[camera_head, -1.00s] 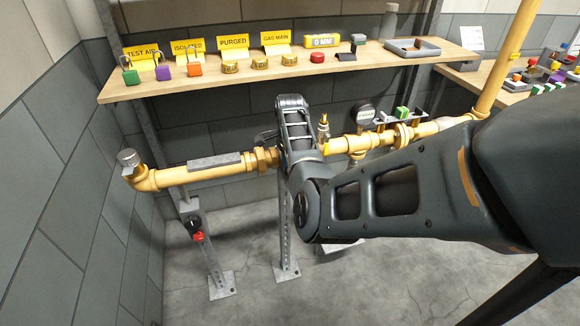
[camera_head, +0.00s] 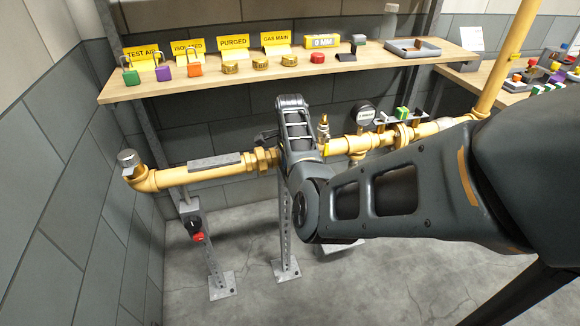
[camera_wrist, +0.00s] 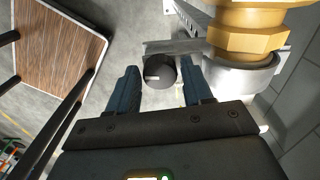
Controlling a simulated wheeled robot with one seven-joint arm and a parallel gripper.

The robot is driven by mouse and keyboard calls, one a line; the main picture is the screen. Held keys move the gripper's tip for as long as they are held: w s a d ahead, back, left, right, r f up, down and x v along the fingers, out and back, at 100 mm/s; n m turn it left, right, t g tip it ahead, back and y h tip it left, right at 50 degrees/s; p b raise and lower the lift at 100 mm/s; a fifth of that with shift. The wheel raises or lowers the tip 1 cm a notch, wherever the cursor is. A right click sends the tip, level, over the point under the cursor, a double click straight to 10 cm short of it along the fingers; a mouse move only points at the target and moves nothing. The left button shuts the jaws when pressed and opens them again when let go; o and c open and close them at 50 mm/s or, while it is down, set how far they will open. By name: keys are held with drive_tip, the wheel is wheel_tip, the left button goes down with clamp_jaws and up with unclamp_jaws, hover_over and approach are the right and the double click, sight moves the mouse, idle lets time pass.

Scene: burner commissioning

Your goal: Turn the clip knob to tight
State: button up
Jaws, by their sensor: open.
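The clip knob (camera_wrist: 160,72) is a black round knob with a pale mark on its face, in the wrist view. It lies between the two dark blue fingers of my gripper (camera_wrist: 162,88), near their tips. My gripper is open, with a gap on each side of the knob. A grey metal strip (camera_wrist: 180,46) runs behind the knob toward a grey collar below a brass hex fitting (camera_wrist: 247,35). In the head view my arm hides the gripper, and I cannot make out this knob there.
A yellow gas pipe (camera_head: 200,175) runs along the wall on metal stands. A wooden shelf (camera_head: 290,75) above it holds yellow signs, padlocks, brass caps and a grey tray (camera_head: 413,48). A black knob with a red button (camera_head: 195,226) sits on the left stand.

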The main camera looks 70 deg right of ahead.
drive_tip(key=shift+r+b, duration=0.45)
drive_tip(key=shift+r, duration=3.45)
